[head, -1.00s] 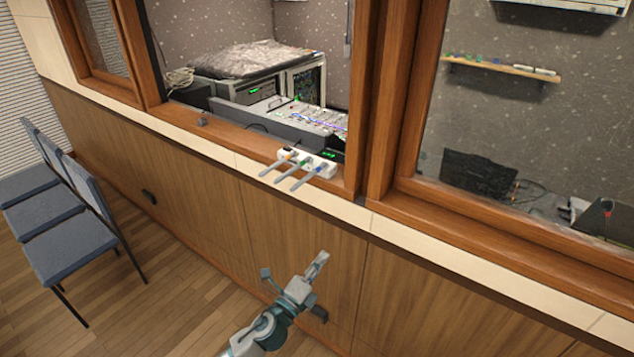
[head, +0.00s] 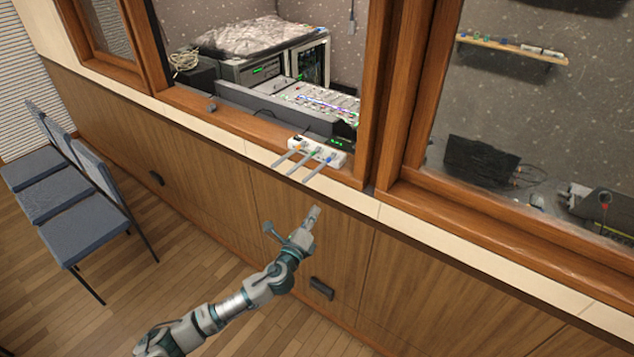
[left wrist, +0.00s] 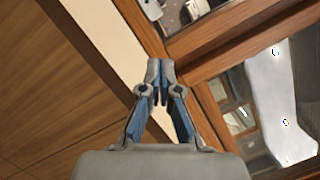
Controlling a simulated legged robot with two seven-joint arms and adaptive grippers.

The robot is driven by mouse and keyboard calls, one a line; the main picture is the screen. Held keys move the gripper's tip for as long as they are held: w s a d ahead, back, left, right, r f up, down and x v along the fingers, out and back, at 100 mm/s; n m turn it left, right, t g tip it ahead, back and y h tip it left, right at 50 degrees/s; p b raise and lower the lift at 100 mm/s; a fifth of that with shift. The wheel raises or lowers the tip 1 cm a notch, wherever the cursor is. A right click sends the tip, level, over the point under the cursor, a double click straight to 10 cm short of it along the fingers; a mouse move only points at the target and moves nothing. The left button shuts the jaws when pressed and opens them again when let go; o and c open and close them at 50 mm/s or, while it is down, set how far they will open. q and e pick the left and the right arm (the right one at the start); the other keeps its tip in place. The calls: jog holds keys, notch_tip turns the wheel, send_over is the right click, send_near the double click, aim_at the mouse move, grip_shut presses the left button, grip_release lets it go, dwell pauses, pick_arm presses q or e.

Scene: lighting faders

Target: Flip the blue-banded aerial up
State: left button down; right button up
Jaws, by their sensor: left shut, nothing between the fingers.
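A white box (head: 341,160) sits on the pale window ledge with three grey aerials sticking out over its front edge. The blue-banded aerial (head: 318,169) is the rightmost; it lies low, pointing down and left toward the room. The other two aerials, one with a green band (head: 302,162) and one with an orange band (head: 286,158), lie the same way beside it. My left gripper (head: 314,211) is shut and empty, below and apart from the blue-banded aerial, in front of the wood panelling. In the left wrist view its fingertips (left wrist: 160,66) meet. My right gripper is out of view.
The window frame post (head: 385,90) rises right of the box. A mixing desk (head: 318,100) stands behind the opening. Blue chairs (head: 85,220) stand at the left. A dark handle (head: 321,288) sticks out of the panelling below my gripper. The ledge left of the box is mostly clear.

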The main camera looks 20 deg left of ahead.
aim_at(319, 168)
pick_arm(q)
jog(key=w+a+r+p, duration=0.1)
jog(key=w+a+r, duration=0.1)
jog(key=w, duration=0.8)
jog(key=shift+r, duration=0.7)
jog(key=shift+d+r+p, duration=0.4)
jog(key=shift+r+p, duration=0.15)
jog(key=shift+r, duration=0.05)
